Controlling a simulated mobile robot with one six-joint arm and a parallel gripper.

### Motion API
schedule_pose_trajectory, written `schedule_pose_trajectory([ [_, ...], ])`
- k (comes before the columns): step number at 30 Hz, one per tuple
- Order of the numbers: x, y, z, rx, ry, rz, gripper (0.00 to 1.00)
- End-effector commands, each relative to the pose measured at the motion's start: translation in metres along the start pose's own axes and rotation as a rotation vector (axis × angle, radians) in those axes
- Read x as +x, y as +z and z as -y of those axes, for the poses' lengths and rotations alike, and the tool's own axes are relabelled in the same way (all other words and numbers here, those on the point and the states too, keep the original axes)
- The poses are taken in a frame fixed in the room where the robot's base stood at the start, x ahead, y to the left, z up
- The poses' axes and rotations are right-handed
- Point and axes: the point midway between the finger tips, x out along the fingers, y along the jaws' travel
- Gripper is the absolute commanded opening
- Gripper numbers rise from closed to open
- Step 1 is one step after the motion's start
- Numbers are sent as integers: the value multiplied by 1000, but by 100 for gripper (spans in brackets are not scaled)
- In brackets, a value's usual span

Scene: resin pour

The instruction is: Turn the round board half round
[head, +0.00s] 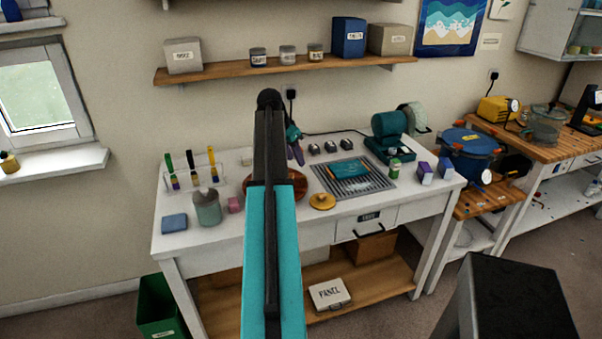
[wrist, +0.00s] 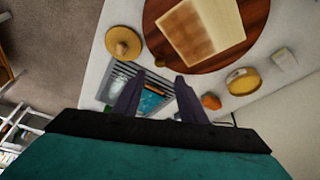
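The round board (head: 301,186) is a dark brown wooden disc on the white workbench, partly hidden behind my arm in the head view. In the wrist view the round board (wrist: 258,32) fills the upper right, cut off by the top edge. A pale square panel (wrist: 200,32) lies on it, and a small wooden knob (wrist: 160,61) shows at its rim. My gripper (wrist: 160,78) is open and empty, its two dark fingers apart. The fingers also show purple in the head view beside my arm (head: 296,150). The fingertips appear apart from the board.
A tan knobbed lid (head: 322,201) sits right of the board. A grey slatted tray (head: 347,190) is farther right. A grey-green jar (head: 207,208), pink block (head: 234,204) and blue block (head: 174,223) stand left. A yellow round tin (wrist: 243,81) is near the board's rim.

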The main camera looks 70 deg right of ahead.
Motion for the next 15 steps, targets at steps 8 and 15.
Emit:
schedule_pose_trajectory([
  [8, 32, 0, 0, 0, 1, 1, 38],
  [15, 58, 0, 1, -1, 0, 1, 38],
])
